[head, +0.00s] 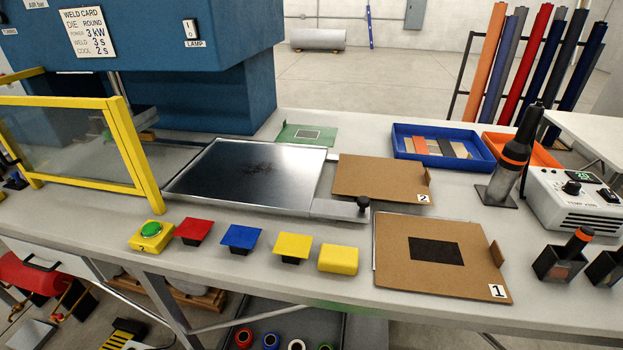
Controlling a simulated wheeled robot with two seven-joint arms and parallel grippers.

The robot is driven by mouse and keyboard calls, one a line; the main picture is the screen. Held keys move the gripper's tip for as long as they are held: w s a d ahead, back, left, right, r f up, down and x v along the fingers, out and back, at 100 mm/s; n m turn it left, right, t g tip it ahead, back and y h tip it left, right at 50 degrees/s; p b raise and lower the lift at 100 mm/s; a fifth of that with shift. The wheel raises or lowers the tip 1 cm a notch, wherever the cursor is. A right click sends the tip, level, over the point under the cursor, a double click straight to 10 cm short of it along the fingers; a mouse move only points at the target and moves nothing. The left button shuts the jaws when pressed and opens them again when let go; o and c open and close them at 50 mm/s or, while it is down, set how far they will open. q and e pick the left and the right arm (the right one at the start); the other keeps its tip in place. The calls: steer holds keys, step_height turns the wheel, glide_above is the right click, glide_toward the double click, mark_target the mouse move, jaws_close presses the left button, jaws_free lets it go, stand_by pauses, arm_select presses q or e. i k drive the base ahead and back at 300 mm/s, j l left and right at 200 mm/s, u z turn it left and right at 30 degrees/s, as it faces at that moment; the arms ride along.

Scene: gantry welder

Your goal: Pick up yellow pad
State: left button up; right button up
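A yellow pad (293,246) with a flat square top on a dark base stands near the front edge of the workbench. It is in a row with a matching red pad (194,231) and blue pad (241,239) on its left. A plain yellow block (338,259) with rounded edges sits close on its right. Neither of my grippers shows in the head view.
A green button on a yellow box (151,236) stands left of the pads. Behind are a dark metal plate (250,175) and a yellow-framed guard (135,155). Brown board 1 (395,270) lies to the right, board 2 (375,178) behind it.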

mark_target(340, 260)
steer(key=j+z, duration=0.3)
steer(key=z, duration=0.15)
steer(key=j+z, duration=0.4)
steer(key=k+j+z, duration=0.15)
steer(key=z, duration=0.3)
steer(key=k+j+z, duration=0.1)
steer(key=j+z, duration=0.2)
steer(key=z, duration=0.15)
steer(key=k+j+z, duration=0.2)
steer(key=z, duration=0.25)
